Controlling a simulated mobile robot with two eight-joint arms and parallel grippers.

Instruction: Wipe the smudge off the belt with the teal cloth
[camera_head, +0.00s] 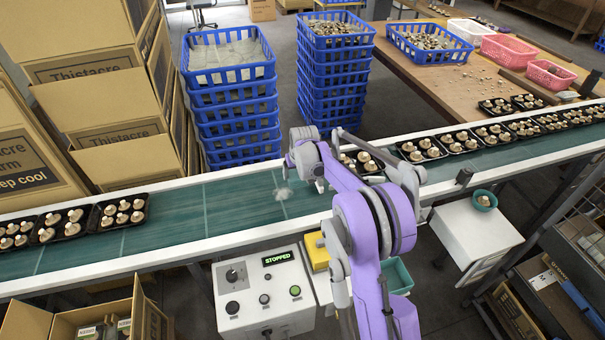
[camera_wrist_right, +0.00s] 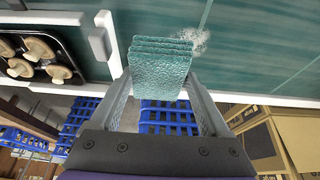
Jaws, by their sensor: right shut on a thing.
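The teal cloth (camera_wrist_right: 160,68), folded in layers, is held between the fingers of my right gripper (camera_wrist_right: 162,90) in the right wrist view. The pale, speckled smudge (camera_head: 283,193) lies on the green belt (camera_head: 190,213) just left of my right gripper (camera_head: 318,178) in the head view. In the wrist view the smudge (camera_wrist_right: 194,40) shows right beside the cloth's far right corner; I cannot tell whether the cloth touches the belt. The cloth is not clearly visible in the head view. My left gripper is out of view.
Black mushroom trays stand on the belt to the left (camera_head: 122,211) and close to the right (camera_head: 366,160) of my gripper. A control box (camera_head: 262,295) reading STOPPED stands in front. Blue crate stacks (camera_head: 236,100) stand behind the belt. The belt around the smudge is clear.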

